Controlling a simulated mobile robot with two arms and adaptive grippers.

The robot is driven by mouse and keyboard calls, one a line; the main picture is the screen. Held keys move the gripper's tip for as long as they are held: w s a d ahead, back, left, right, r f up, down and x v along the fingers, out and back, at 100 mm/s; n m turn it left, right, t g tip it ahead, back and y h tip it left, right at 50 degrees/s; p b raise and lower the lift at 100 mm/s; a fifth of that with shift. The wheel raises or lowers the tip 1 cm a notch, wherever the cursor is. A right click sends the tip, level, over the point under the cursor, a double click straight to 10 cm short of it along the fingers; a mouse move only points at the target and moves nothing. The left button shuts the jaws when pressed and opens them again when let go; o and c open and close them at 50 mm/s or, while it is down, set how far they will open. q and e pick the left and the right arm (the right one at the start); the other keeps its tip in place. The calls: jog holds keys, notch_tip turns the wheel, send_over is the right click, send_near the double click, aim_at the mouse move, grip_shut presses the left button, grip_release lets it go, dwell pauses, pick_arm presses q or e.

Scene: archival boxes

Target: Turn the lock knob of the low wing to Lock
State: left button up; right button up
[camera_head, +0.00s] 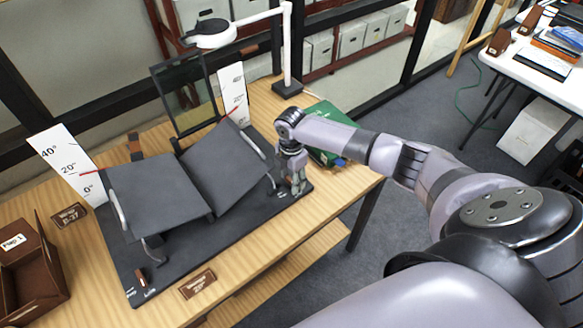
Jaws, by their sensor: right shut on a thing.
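A dark grey book cradle with two wings stands on a black base (180,265) on the table. The left wing (155,190) has its red pointer near 20° on the left scale card (66,165). The right wing (225,165) has its red pointer near the bottom of the right scale card (233,92), below 20°. A small brown lock knob (141,276) sits at the base's front left corner, by printed labels. My right gripper (297,188) points down at the base's right end, shut on what seems to be the right wing's knob, which its fingers hide. My left gripper is out of view.
A lamp (212,34) on a white post and a dark glass frame (184,92) stand behind the cradle. A green book (325,122) lies behind my right forearm. A brown box (30,270) stands at the left, and a brown plaque (197,284) at the front.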

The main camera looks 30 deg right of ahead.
aim_at(291, 181)
jog(key=o, duration=1.2)
jog(key=shift+c, duration=0.2)
jog(key=shift+r, duration=0.1)
notch_tip(291, 181, up, 12)
